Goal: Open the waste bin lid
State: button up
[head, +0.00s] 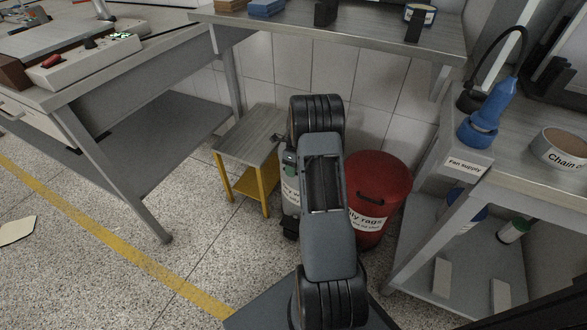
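The waste bin (374,225) is a red round bin on the floor, right of my arm in the head view. Its label reads in part "ily rags". Its red lid (388,176) lies on top and looks shut, with a dark handle or slot (370,198) near the front. My arm's dark grey links rise from the bottom of the picture and cover the bin's left side.
A small stool with yellow legs (248,190) stands left of the arm. A partly hidden pale container (290,188) stands between them. A workbench (340,34) overhangs behind, and a metal table (430,228) stands close on the bin's right. Speckled floor is open at left front.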

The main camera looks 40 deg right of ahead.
grip_shut()
jog(key=shift+r, duration=0.1)
dwell(0.3)
